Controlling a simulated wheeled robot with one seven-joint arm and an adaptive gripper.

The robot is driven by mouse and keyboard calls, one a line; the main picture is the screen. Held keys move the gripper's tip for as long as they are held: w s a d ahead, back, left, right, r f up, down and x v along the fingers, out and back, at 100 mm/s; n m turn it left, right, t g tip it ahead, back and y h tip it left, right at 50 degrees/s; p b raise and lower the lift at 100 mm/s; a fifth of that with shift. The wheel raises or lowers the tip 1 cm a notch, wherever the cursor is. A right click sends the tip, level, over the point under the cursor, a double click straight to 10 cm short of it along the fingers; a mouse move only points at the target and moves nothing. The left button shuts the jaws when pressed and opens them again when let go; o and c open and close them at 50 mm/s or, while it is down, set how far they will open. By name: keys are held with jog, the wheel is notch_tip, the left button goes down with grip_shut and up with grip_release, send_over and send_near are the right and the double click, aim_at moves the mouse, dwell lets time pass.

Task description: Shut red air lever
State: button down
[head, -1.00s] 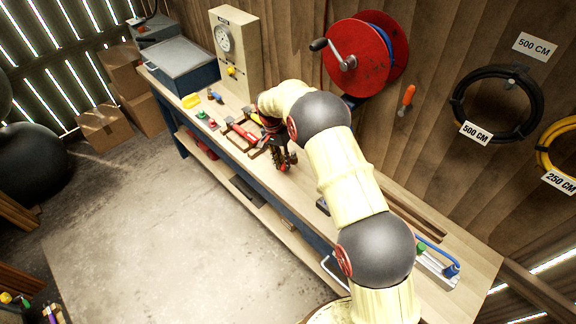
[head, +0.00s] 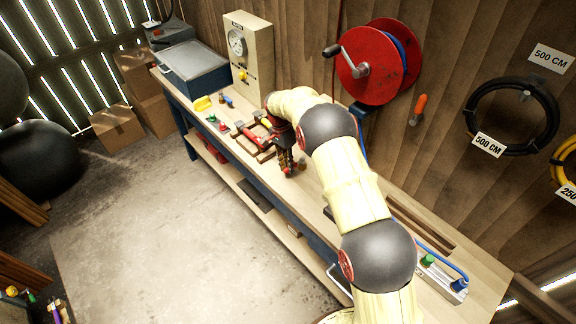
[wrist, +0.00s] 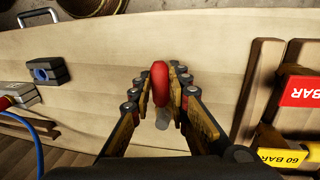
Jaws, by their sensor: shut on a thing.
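In the head view my gripper (head: 291,164) is low over the workbench (head: 318,190), pointing down. The lever is hidden there by the fingers, and its angle is hard to tell.
A wooden rack with a red label (wrist: 302,91) and a yellow label (wrist: 283,156) is right of the gripper in the wrist view. A grey-blue block (wrist: 48,70) lies left.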

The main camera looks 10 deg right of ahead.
jog(key=c, duration=1.7)
grip_release()
jog(key=r, duration=0.4)
jog(key=w+a+r, duration=0.1)
jog(key=r, duration=0.2)
jog(key=w+r, duration=0.1)
jog(key=r, duration=0.3)
jog(key=shift+a+r, duration=0.25)
jog(key=shift+r, duration=0.1)
